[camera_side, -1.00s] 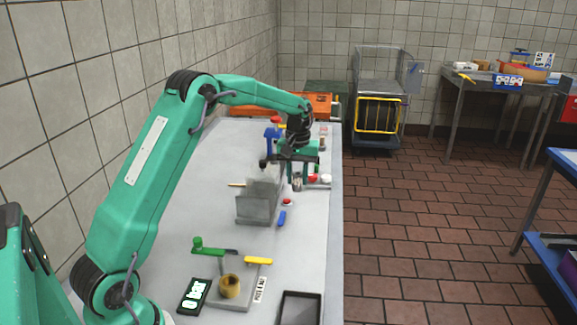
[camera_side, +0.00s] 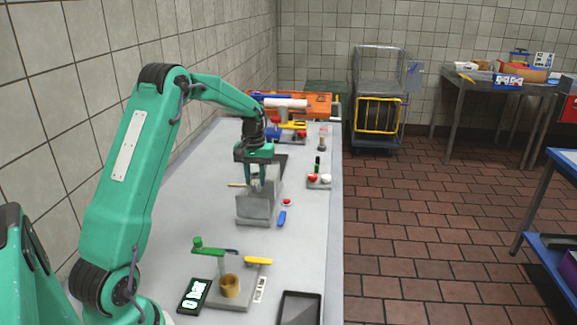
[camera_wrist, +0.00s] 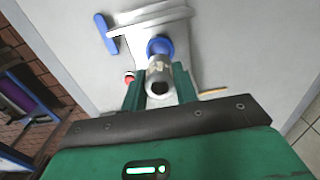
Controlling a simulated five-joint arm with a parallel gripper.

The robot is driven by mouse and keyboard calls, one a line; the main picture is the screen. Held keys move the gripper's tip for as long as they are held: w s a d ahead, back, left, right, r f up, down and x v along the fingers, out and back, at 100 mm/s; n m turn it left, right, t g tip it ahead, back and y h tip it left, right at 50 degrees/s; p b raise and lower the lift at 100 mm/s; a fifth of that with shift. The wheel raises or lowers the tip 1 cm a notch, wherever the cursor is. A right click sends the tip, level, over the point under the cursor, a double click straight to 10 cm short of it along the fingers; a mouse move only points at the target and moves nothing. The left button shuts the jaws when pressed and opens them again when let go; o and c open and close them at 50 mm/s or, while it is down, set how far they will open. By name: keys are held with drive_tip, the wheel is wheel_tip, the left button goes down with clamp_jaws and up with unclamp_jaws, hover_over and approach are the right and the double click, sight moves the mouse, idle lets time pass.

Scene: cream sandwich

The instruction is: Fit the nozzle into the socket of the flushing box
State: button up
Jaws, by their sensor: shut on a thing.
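My gripper (camera_side: 256,185) points down over the grey flushing box (camera_side: 256,212) on the steel table. In the wrist view my green fingers (camera_wrist: 158,88) are shut on a metal, tube-shaped nozzle (camera_wrist: 158,80) with a dark open end facing the camera. A blue round part (camera_wrist: 160,46) shows just beyond the nozzle; I cannot tell whether it belongs to the nozzle or to the box. The socket cannot be made out, and the nozzle's far end is hidden, so I cannot tell whether they touch.
A red button (camera_side: 287,202) and a blue handle (camera_side: 282,218) sit right of the box. A small stand with red and white knobs (camera_side: 319,182) is further right. A green-handled fixture (camera_side: 210,247) and black tray (camera_side: 299,308) are nearer. Table is clear at left.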

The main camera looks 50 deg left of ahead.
drive_tip(key=shift+f, duration=2.9)
drive_tip(key=shift+f, duration=0.15)
drive_tip(key=o, duration=1)
drive_tip(key=shift+o, duration=0.2)
wheel_tip(320, 180, up, 12)
drive_tip(key=shift+r, duration=0.2)
